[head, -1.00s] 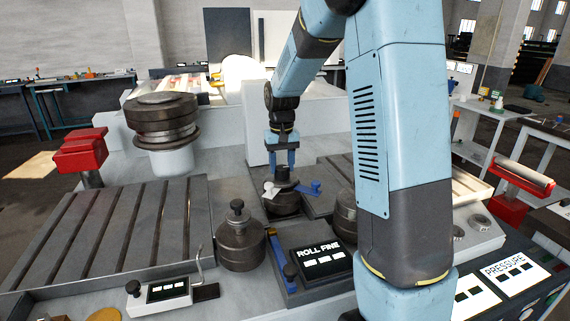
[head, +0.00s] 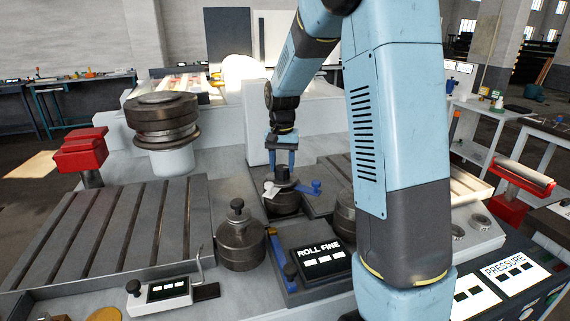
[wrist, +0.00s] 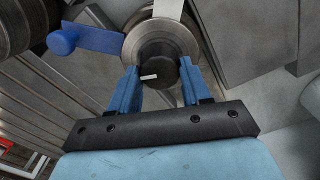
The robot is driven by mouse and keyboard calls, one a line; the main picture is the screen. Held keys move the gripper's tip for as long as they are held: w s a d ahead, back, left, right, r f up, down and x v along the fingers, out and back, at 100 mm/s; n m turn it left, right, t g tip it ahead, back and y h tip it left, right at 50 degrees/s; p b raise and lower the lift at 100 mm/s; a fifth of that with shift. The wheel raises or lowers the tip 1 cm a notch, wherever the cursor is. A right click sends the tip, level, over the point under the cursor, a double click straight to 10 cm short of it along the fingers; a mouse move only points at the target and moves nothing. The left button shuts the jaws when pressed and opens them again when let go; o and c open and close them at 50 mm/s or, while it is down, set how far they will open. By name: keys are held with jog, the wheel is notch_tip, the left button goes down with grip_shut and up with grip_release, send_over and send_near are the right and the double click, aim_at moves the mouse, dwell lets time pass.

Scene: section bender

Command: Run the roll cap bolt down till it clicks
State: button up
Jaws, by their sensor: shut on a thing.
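The roll cap bolt has a dark round head with a white mark on it, seen between my fingers in the wrist view (wrist: 186,75). It sits on top of a steel roll (head: 283,204) in the middle of the bender. My gripper (head: 283,166) points straight down over this roll, and its blue fingers (wrist: 159,92) are shut on the bolt head from two sides. A blue lever with a round knob (wrist: 100,40) sticks out beside the roll top, and a pale lever (head: 270,189) is on the other side. The bolt's shank is hidden.
A second roll with a dark knob (head: 240,240) stands at front left. The ROLL FINE panel (head: 320,260) is in front. A tall roll stack (head: 162,125) stands behind left. Slotted plates (head: 110,230) lie left. My arm hides part of the right side.

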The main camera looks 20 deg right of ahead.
aim_at(282, 166)
jog(key=m, duration=1.2)
jog(key=shift+m, duration=0.3)
dwell(0.4)
jog(key=o, duration=1.1)
jog(key=shift+c, duration=0.2)
notch_tip(282, 166, up, 14)
jog(key=shift+f, duration=0.15)
